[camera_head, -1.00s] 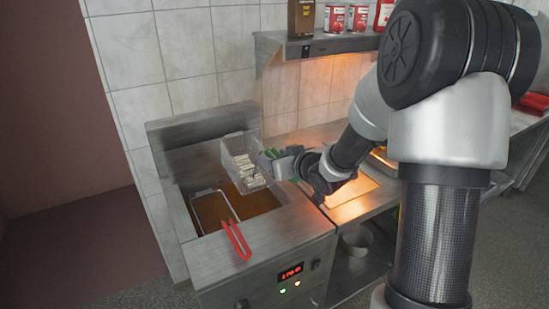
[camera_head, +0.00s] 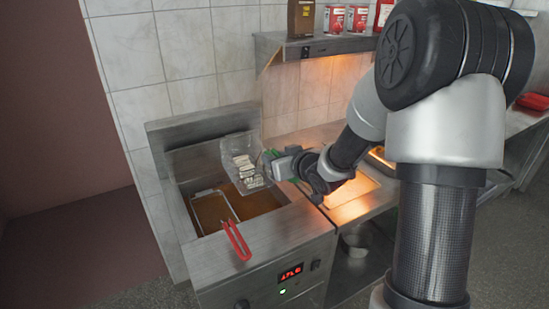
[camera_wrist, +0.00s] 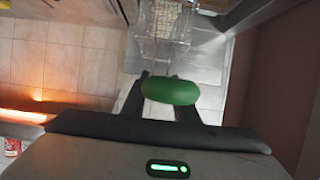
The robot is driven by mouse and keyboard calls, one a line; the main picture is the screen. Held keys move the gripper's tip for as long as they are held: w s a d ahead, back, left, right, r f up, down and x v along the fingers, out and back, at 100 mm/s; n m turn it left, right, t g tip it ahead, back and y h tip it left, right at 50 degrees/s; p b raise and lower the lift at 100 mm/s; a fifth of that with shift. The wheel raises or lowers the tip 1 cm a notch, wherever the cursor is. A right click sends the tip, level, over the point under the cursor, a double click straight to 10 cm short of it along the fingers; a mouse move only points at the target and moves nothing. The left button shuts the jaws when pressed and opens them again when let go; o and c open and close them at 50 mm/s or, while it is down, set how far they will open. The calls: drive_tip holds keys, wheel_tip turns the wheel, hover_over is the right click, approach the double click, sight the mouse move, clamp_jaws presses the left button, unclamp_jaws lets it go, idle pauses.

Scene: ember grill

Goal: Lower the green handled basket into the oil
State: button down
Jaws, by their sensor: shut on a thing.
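The green handled basket (camera_head: 238,150) is a clear or wire basket with pale pieces in it. It hangs above the right part of the fryer's oil (camera_head: 256,203) and looks tilted. My gripper (camera_head: 275,164) is shut on its green handle, at the basket's right side. In the wrist view the green handle (camera_wrist: 171,91) lies between the fingers of my gripper (camera_wrist: 173,100), and the basket (camera_wrist: 161,22) shows beyond it at the top. The fryer (camera_head: 262,240) holds brown oil. My gripper partly hides the handle in the head view.
A second basket (camera_head: 213,206) with a red handle (camera_head: 237,240) sits in the left part of the fryer. A lit steel counter (camera_head: 352,195) lies right of the fryer. A shelf (camera_head: 315,45) with cans (camera_head: 335,18) is on the tiled wall above.

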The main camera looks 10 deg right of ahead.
wheel_tip(320, 180, up, 5)
drive_tip(key=p, duration=0.4)
idle(0.3)
drive_tip(key=s, duration=0.1)
drive_tip(key=s+d, duration=0.1)
drive_tip(key=s, duration=0.2)
drive_tip(key=shift+s+d, duration=0.25)
drive_tip(key=shift+s, duration=0.05)
